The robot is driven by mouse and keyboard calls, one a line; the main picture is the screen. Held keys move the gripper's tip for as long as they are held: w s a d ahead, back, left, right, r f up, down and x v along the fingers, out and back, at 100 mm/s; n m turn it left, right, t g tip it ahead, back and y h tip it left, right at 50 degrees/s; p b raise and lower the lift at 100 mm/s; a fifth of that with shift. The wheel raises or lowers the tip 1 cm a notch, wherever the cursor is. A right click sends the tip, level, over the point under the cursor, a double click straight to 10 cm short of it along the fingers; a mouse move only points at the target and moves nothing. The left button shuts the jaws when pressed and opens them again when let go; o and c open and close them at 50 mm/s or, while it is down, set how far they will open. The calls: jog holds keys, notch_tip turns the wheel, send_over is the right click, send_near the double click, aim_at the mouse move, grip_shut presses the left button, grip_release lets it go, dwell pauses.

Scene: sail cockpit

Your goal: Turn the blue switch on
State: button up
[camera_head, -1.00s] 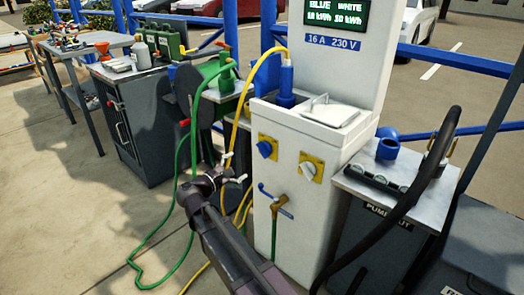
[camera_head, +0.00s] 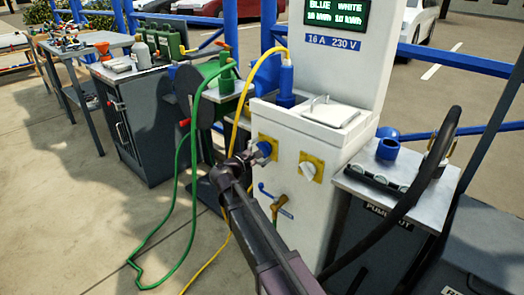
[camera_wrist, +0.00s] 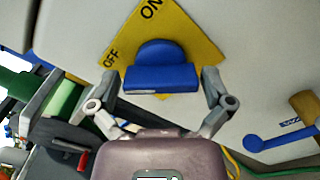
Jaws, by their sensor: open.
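The blue switch (camera_head: 265,147) is a rotary knob on a yellow plate on the front of the white pedestal, and my gripper (camera_head: 252,156) is right in front of it, partly hiding it. In the wrist view the blue switch (camera_wrist: 160,72) is in the middle, its bar lying roughly level across the picture. The yellow plate (camera_wrist: 187,28) shows "OFF" at the left and "ON" at the top. My gripper (camera_wrist: 162,88) is open, one finger on each side of the bar, with visible gaps. I cannot tell whether the fingertips reach the plate.
A second, white switch (camera_head: 310,170) on a yellow plate is to the right. A blue-handled tap (camera_head: 276,204) is below. A blue plug (camera_head: 287,78) with a yellow cable stands above. A green hose (camera_head: 186,180) hangs at the left, a thick black hose (camera_head: 410,205) at the right.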

jog(key=shift+w, duration=0.1)
jog(key=c, duration=0.9)
jog(key=shift+o, duration=0.2)
jog(key=shift+a, duration=0.1)
